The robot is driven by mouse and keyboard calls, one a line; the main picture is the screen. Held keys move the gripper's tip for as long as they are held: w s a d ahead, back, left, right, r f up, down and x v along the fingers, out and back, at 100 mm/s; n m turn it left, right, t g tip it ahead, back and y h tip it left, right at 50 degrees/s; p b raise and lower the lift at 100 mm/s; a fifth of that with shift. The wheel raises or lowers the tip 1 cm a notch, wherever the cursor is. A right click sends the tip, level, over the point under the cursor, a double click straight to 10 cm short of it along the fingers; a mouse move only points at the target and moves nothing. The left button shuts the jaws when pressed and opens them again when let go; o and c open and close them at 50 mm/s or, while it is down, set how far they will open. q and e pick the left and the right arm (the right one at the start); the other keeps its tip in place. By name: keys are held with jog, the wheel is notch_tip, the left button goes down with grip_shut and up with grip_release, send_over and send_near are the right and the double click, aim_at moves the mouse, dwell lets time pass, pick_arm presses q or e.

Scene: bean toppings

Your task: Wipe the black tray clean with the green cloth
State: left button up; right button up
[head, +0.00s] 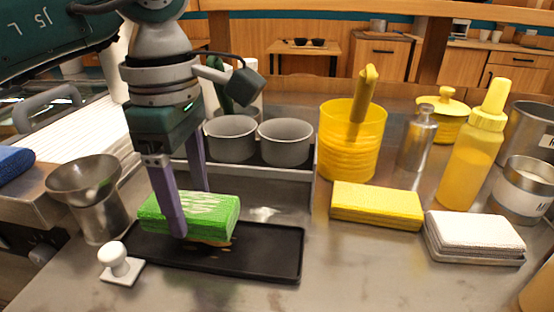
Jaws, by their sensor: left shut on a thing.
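The black tray (262,263) lies on the metal counter in front of a rack. Brown spots show on it beside the cloth. The green cloth (216,214) is a thick folded block with pale streaks, resting on the tray's left and middle part. My left gripper (192,212) points down with its purple fingers, one in front of the cloth and one behind it, and is shut on it. The part of the tray under the cloth is hidden. My right gripper is not in view.
Two grey cups (286,142) stand in the rack behind the tray. A white-knobbed press (119,262) sits at the tray's front left, near a metal funnel (86,182). A yellow sponge (376,205) and white folded cloths (474,236) lie to the right. The front counter is clear.

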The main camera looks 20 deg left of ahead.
pick_arm(q)
jog(key=shift+r+p, duration=1.3)
jog(key=shift+r, duration=0.85)
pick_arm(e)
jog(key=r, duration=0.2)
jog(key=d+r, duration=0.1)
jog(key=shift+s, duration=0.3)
pick_arm(q)
jog(key=shift+w+d+f+b, duration=0.1)
jog(key=shift+d+f+b, duration=0.2)
jog(key=shift+f+b, duration=0.3)
jog(key=shift+w+d+f+b, duration=0.1)
jog(key=shift+d+f+b, duration=0.2)
jog(key=shift+f+b, duration=0.3)
jog(key=shift+w+d+f+b, duration=0.1)
jog(key=shift+d+f+b, duration=0.2)
jog(key=shift+f+b, duration=0.3)
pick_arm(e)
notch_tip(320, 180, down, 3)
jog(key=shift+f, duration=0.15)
